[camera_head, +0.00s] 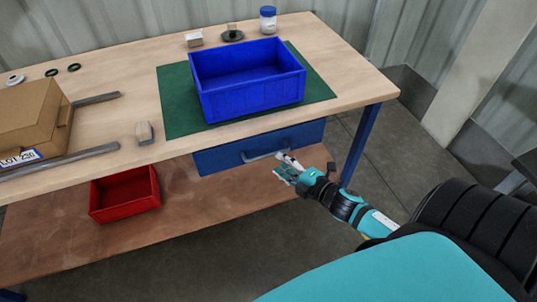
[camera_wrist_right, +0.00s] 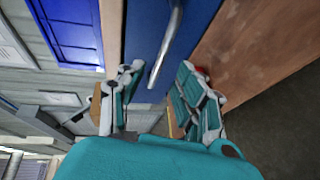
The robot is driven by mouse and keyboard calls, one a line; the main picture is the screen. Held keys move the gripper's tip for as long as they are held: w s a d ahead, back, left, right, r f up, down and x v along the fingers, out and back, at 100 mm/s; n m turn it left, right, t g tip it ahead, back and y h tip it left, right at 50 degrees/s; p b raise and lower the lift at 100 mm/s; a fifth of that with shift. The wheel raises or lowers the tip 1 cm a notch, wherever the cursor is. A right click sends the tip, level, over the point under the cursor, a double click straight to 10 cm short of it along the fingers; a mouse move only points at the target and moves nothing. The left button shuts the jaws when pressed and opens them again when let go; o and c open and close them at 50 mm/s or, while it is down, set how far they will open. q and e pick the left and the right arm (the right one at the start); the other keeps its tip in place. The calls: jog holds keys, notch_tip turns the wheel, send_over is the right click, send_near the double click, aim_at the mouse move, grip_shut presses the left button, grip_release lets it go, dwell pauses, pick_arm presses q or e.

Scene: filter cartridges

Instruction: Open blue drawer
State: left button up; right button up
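The blue drawer (camera_head: 225,156) is closed under the tabletop on the right side of the workbench. Its grey bar handle (camera_head: 264,154) runs along the front, and the handle also shows in the right wrist view (camera_wrist_right: 166,45). My right gripper (camera_head: 284,168) is just in front of the right end of the handle. In the right wrist view its fingers (camera_wrist_right: 150,95) are apart, with the handle's near end in line with the gap between them. I cannot tell whether the fingers reach around the handle. My left gripper is not in view.
A blue bin (camera_head: 250,92) stands on a green mat (camera_head: 178,112) above the drawer. A red bin (camera_head: 125,195) sits on the lower shelf (camera_head: 190,205). A blue table leg (camera_head: 362,145) stands right of my right gripper. A cardboard box (camera_head: 28,115) lies at the left.

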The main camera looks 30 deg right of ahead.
aim_at(268, 155)
jog(key=x, duration=0.6)
jog(key=shift+w+a, duration=0.1)
jog(key=shift+w, duration=0.25)
grip_shut()
